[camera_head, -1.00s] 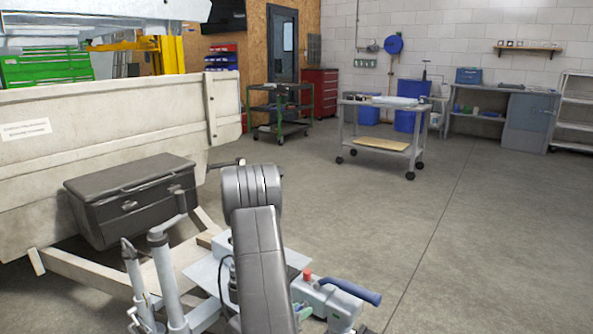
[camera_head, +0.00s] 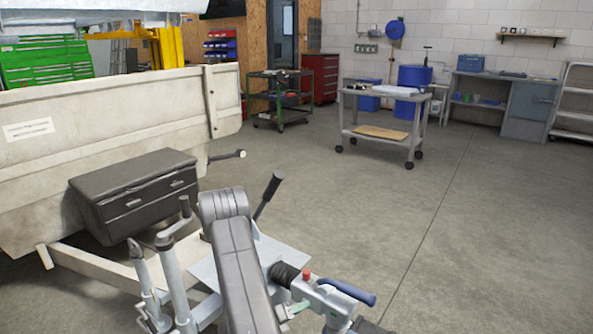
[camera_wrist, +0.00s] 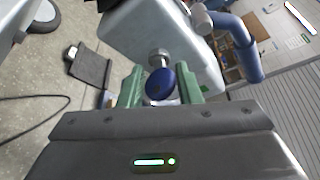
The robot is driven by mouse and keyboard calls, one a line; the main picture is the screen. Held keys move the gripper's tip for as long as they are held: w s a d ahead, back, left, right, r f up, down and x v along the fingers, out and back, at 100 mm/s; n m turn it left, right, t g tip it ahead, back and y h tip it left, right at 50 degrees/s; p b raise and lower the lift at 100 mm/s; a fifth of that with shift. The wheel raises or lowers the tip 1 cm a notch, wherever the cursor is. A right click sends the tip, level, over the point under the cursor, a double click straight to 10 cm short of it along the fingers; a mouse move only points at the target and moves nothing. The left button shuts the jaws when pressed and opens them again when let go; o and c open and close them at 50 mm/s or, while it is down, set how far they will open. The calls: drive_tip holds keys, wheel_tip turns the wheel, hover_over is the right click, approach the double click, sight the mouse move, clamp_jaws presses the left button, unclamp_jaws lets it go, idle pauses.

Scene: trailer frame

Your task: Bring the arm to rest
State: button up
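My arm, with dark grey links, reaches forward over the trailer's drawbar in the head view. My gripper shows in the wrist view (camera_wrist: 160,88), with two green fingers spread apart. A blue round knob (camera_wrist: 160,84) appears between the fingers, with a silver ball-ended part behind it. I see no clear contact between the fingers and the knob. The coupling with a blue handle (camera_head: 347,291) and a red button (camera_head: 307,273) is just right of my arm.
The trailer body (camera_head: 110,110) stands at left with a black storage box (camera_head: 135,190) on its drawbar. A black lever (camera_head: 268,195) and upright grey posts (camera_head: 175,270) stand close to my arm. A grey cart (camera_head: 385,125) is farther back. The floor at right is clear.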

drive_tip(key=shift+n+h, duration=0.4)
drive_tip(key=shift+n, duration=0.3)
